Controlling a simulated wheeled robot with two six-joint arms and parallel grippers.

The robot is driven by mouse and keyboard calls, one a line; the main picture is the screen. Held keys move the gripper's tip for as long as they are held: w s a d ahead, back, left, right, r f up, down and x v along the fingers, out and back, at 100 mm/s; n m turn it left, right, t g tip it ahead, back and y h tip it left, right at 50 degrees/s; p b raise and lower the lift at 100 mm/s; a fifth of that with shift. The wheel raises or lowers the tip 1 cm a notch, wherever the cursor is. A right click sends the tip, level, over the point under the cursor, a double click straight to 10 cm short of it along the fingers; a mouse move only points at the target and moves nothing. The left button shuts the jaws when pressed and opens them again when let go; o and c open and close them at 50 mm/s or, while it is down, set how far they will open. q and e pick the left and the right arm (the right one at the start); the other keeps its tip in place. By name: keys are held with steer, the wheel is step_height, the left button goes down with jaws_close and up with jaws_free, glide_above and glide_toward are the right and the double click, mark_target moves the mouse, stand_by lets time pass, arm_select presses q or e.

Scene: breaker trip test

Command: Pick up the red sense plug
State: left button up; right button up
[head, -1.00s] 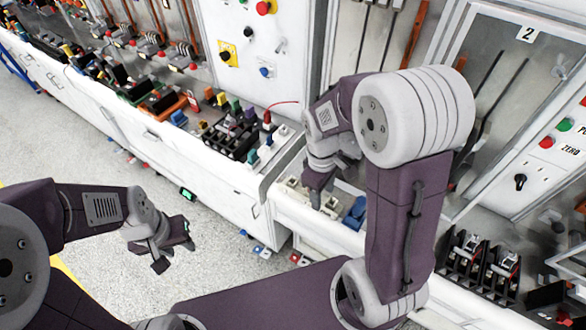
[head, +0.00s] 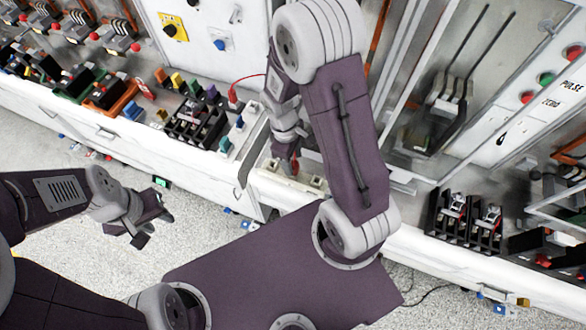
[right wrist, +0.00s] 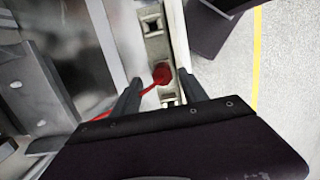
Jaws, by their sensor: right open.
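A red round plug (right wrist: 162,74) with a thin red cable shows in the right wrist view, in front of a pale strip with square sockets. It lies between the two fingers of my right gripper (right wrist: 160,95), which is open; I see a gap to each finger. In the head view a bit of red (head: 294,165) shows by my right gripper (head: 289,158), partly hidden by it. Another red plug (head: 232,93) with a red cable stands further left on the bench. My left gripper (head: 153,228) is open and empty above the floor.
Black breaker blocks (head: 196,120) and coloured parts crowd the bench left of my right arm. Black breaker units (head: 470,222) stand to the right. A panel with buttons (head: 545,80) is behind. The grey floor (head: 85,205) before the bench has several small items.

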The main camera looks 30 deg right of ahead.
steer(key=shift+s+f, duration=0.25)
steer(key=shift+f, duration=0.35)
steer(key=shift+s+f, duration=0.15)
steer(key=shift+s, duration=0.1)
steer(key=shift+s+d, duration=0.1)
steer(key=shift+s, duration=0.1)
steer(key=shift+w+f, duration=0.1)
steer(key=shift+w, duration=0.25)
jaws_close()
arm_select(q)
steer(key=shift+s+r, duration=0.2)
steer(key=shift+s, duration=0.25)
arm_select(e)
steer(key=shift+s, duration=0.1)
